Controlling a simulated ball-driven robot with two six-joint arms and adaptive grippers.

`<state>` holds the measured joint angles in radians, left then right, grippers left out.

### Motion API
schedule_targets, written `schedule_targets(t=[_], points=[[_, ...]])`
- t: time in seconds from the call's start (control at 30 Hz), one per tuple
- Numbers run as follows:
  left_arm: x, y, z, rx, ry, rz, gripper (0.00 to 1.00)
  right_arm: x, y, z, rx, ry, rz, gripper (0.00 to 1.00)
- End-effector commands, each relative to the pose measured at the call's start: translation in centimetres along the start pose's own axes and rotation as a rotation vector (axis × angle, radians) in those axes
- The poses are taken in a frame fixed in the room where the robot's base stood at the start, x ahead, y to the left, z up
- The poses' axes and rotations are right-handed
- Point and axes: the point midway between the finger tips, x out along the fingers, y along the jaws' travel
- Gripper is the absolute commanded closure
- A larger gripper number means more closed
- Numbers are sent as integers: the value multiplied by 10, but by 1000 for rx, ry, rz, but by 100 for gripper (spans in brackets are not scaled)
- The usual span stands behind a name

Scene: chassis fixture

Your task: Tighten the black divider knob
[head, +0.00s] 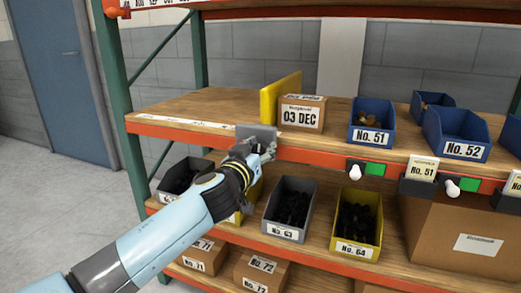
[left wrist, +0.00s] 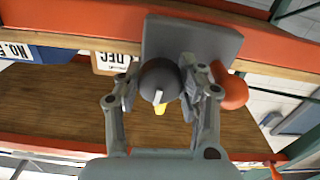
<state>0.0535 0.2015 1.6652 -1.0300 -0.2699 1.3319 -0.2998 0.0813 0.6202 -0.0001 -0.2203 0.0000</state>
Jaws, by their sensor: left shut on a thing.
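The black divider knob (left wrist: 158,78) is a round dark knob with a white pointer mark, in front of a grey plate (left wrist: 195,40) in the left wrist view. My left gripper (left wrist: 165,86) has one finger on each side of the knob and is shut on it. In the head view my left gripper (head: 263,149) is at the shelf's front edge, just below the same grey plate (head: 257,132), and hides the knob. A yellow divider (head: 280,98) stands upright on the shelf behind it. My right gripper is in neither view.
A red-orange rounded part (left wrist: 234,92) is close beside one finger. The 03 DEC box (head: 302,114) and blue bin No. 51 (head: 372,121) stand to the right on the shelf. Grey bin No. 63 (head: 289,209) is below. The shelf's left part (head: 200,106) is clear.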

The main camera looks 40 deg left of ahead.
Motion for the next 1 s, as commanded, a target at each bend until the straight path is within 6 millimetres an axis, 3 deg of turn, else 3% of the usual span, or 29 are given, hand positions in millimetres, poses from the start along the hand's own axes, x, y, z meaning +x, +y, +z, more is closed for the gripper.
schedule_targets(t=[1.0], points=[[0, 3, 1, 915, 0, 0, 95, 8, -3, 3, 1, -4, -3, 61]])
